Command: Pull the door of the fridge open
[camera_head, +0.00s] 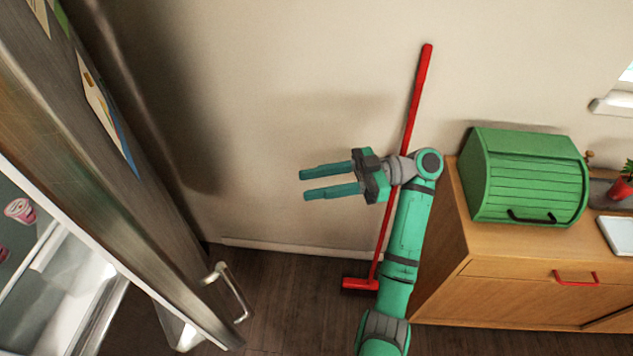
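The fridge door (110,200) is a tall brushed-metal panel at the left, standing open. Its outer face points right, with papers stuck near the top. A silver bar handle (238,295) sticks out near its lower end in the picture. Part of the lit fridge interior (75,280) shows at the lower left, with pink items inside. My gripper (304,184) is in the middle of the view, up and to the right of the handle and apart from it. Its two green fingers point left, with an empty gap between them. The door's hinge side is not clear.
A red broom (417,95) leans on the wall behind my arm. At the right, a wooden cabinet (500,290) with a red handle carries a green bread box (525,170). Dark wooden floor (290,300) is clear between door and broom.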

